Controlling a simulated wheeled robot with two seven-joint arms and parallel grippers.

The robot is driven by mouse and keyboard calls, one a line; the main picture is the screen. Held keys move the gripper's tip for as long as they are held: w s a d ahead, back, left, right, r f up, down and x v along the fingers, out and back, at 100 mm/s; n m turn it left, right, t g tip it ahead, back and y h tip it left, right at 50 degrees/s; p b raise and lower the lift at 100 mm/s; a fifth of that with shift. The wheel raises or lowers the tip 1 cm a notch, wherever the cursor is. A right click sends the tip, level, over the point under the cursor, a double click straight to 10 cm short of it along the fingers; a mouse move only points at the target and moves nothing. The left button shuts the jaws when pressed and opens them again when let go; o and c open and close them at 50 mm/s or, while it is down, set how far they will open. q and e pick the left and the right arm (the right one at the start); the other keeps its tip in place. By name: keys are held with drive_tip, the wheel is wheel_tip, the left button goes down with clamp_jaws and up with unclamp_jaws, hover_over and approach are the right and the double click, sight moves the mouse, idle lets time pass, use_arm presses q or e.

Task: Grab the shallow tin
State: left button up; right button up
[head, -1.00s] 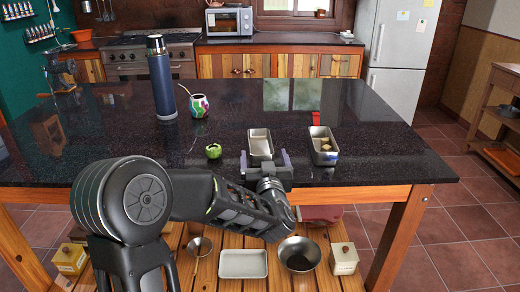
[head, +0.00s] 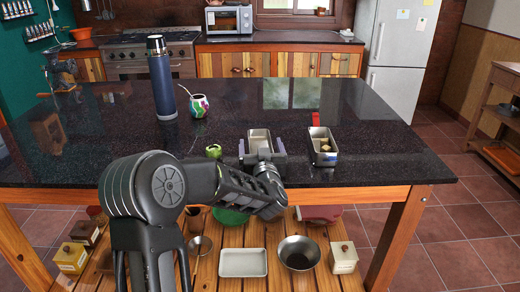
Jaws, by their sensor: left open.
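A grey metal tin (head: 259,134), empty as far as I can see, lies on the dark countertop near its front edge. My left gripper (head: 261,148) is open at the tin's near end, with one finger on each side of it. The gripper body hides the tin's near part, and I cannot tell whether the fingers touch it. A second grey tin (head: 315,133) with small pale pieces inside stands to the right, apart from the gripper. My right gripper is not in view.
A green fruit-like object (head: 213,151) sits left of the gripper. A colourful cup (head: 199,106) and a tall blue flask (head: 162,82) stand farther back. The shelf below holds a pale tray (head: 243,263) and a metal bowl (head: 298,253).

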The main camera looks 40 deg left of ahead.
use_arm(q)
drive_tip(key=shift+w+a, duration=0.2)
drive_tip(key=shift+w, duration=0.05)
idle(0.4)
drive_tip(key=c, duration=1.5)
